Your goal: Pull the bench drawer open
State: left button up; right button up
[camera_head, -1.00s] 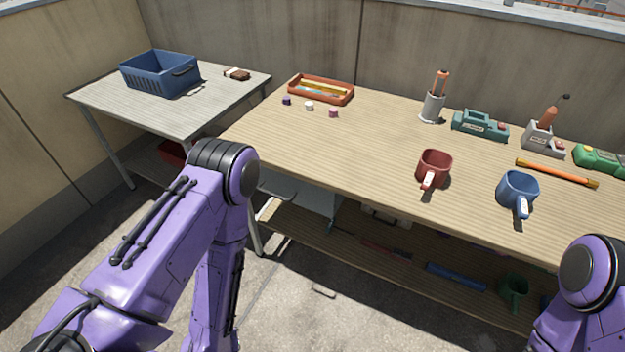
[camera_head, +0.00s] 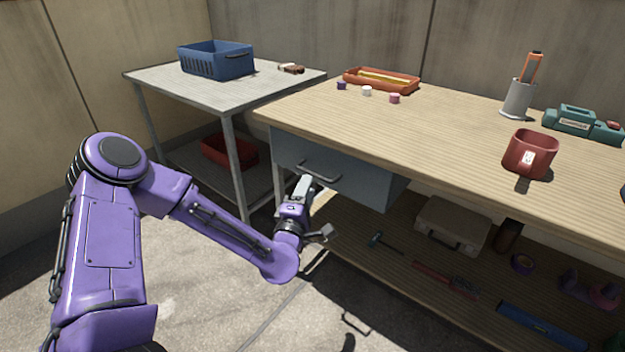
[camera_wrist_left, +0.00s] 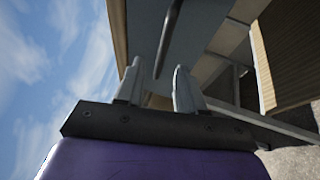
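The bench drawer (camera_head: 348,184) is a grey-blue box under the left end of the wooden bench top; its front looks flush with the bench edge. Its dark bar handle (camera_head: 320,173) runs across the front. My left gripper (camera_head: 304,184) is just in front of and below the handle. In the left wrist view, the two fingers (camera_wrist_left: 158,78) stand apart with nothing between them. The handle (camera_wrist_left: 167,42) shows beyond the fingertips, in line with the gap, against the drawer front (camera_wrist_left: 195,40). I cannot tell whether they touch. My right gripper is not in view.
The bench top (camera_head: 440,135) carries a red mug (camera_head: 530,152), an orange tray (camera_head: 380,82) and small caps. The lower shelf holds a case (camera_head: 452,222) and tools. A side table (camera_head: 235,95) with a blue basket (camera_head: 215,62) stands left. The floor before the drawer is clear.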

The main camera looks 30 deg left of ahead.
aim_at(313, 174)
pick_arm(q)
jog(key=x, duration=0.6)
jog(key=shift+w+a, duration=0.1)
grip_shut()
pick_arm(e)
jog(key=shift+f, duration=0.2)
pick_arm(q)
jog(key=shift+f, duration=0.1)
